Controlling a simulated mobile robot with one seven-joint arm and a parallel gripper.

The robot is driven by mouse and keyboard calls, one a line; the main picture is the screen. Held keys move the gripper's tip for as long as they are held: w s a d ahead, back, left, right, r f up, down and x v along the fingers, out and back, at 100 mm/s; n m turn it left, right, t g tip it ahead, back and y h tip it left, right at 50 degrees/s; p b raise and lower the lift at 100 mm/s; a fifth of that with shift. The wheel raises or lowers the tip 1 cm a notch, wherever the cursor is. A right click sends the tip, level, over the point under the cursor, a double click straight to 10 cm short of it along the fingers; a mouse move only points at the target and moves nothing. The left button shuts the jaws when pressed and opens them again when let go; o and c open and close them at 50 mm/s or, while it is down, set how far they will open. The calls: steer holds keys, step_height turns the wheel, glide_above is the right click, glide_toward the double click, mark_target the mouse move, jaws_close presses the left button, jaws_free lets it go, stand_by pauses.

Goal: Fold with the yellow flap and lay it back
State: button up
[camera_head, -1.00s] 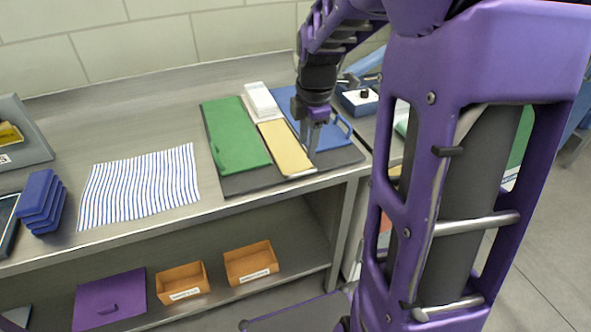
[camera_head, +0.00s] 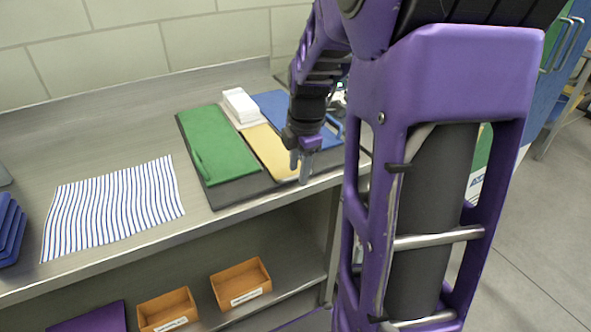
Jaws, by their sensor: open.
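The yellow flap (camera_head: 267,148) lies flat on the dark mat (camera_head: 247,191), between a green panel (camera_head: 220,150) on its left and a blue panel (camera_head: 277,107) on its right. The green and blue panels each have a handle along one edge. My gripper (camera_head: 300,177) points down with its fingers apart and empty, at the near right end of the yellow flap. It hides part of the flap's right edge and of the blue panel. Whether the fingertips touch the flap, I cannot tell.
A white block (camera_head: 240,105) stands behind the yellow flap. A striped cloth (camera_head: 112,205) lies on the steel counter to the left. Dark blue stacked items (camera_head: 10,230) are at the left edge. Orange bins (camera_head: 241,284) sit on the lower shelf. Bare counter shows behind the cloth.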

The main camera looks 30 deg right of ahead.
jaws_close()
stand_by(1.4)
